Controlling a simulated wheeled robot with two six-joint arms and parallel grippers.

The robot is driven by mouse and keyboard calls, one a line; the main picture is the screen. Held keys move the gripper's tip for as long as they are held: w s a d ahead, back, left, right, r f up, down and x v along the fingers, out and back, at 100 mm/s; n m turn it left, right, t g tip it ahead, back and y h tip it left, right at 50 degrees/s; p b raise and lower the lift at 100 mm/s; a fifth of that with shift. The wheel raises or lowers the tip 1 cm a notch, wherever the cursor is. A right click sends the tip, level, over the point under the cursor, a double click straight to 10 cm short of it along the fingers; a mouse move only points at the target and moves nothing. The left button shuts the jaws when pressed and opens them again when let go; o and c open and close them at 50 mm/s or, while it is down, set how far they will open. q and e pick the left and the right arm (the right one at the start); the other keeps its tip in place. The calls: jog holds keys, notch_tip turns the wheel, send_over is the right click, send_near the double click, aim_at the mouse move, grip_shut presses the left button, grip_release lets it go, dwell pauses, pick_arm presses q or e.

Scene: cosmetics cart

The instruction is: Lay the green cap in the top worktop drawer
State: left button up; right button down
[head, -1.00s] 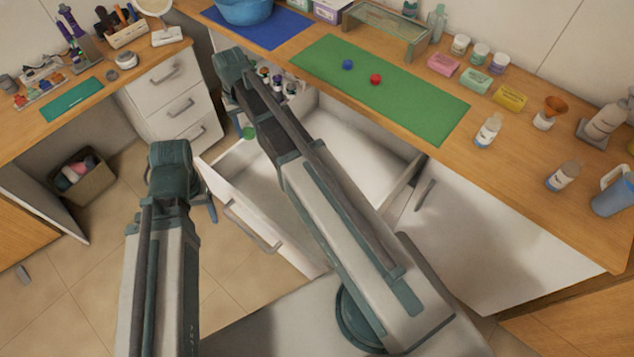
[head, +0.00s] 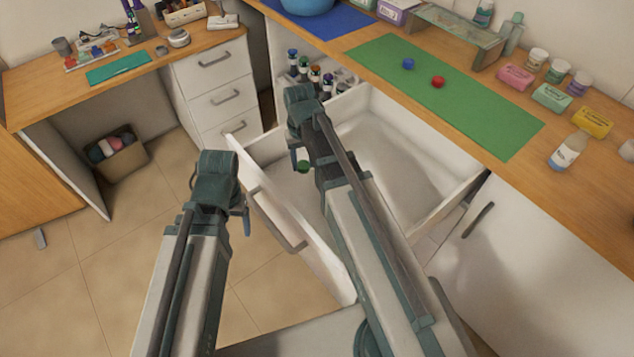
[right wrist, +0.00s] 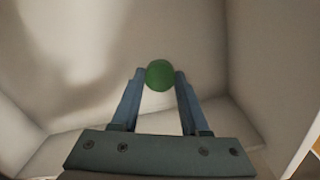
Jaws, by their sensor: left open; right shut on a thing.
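The green cap (head: 303,166) is a small round green piece held in my right gripper. In the right wrist view the cap (right wrist: 160,74) sits between the two fingertips of my right gripper (right wrist: 160,80), with the pale drawer interior behind it. The open white worktop drawer (head: 390,135) lies under my right arm, and the cap shows over its inside. The gap between cap and drawer floor is hard to judge. My left gripper (head: 242,212) is open and empty, in front of the drawer's front panel, over the tiled floor.
A green mat (head: 450,95) with a blue ball (head: 408,64) and a red ball (head: 438,82) lies on the worktop above the drawer. Several bottles stand in a rack (head: 345,78) behind the drawer. A white drawer unit (head: 215,90) stands at left.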

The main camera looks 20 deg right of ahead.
aim_at(304, 185)
jog(key=shift+f+b, duration=3.35)
jog(key=shift+f, duration=0.55)
jog(key=shift+f, duration=0.25)
jog(key=shift+c, duration=2)
grip_release()
jog(key=shift+r, duration=0.1)
jog(key=shift+r, duration=0.15)
notch_tip(304, 185, up, 12)
jog(key=p, duration=1.2)
